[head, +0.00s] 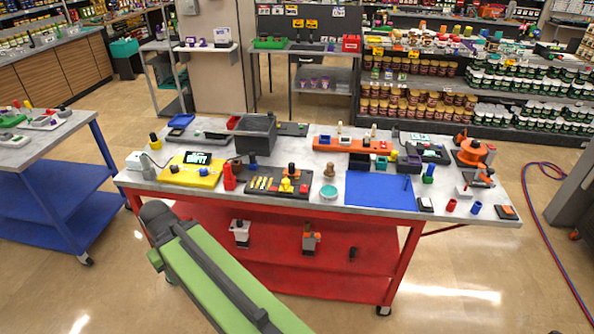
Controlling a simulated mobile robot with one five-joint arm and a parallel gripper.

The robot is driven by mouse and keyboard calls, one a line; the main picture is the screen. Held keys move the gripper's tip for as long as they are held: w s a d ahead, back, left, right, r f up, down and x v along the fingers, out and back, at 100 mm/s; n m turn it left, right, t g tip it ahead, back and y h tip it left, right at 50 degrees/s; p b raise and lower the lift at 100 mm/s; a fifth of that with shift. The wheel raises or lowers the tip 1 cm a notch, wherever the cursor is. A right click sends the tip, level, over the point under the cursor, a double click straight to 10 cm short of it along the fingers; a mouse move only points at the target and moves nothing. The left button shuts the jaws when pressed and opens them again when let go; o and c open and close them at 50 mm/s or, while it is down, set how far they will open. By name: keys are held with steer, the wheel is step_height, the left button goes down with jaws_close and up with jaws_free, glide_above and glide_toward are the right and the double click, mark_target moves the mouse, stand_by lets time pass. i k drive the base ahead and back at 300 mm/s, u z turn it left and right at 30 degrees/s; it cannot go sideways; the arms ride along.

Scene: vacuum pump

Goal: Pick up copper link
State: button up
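I cannot make out a copper link for certain among the small parts on the grey-topped red workbench (225,209). Small copper or gold-coloured pieces lie in a dark tray (255,194) at the front middle of the bench, but they are too small to identify. An orange device (472,151) stands at the bench's right end. My green arm rises from the bottom of the picture in front of the bench's left part. My gripper does not show.
A blue mat (372,190) lies right of the middle. A yellow device (191,171) and a dark box (255,134) stand at left. A blue cart (52,205) is further left. Stocked shelves (440,88) stand behind. Red and blue hoses (548,217) lie on the floor at right.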

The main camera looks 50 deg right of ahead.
mark_target(291, 171)
steer(key=z, duration=0.05)
steer(key=i, duration=0.95)
steer(key=u, duration=0.05)
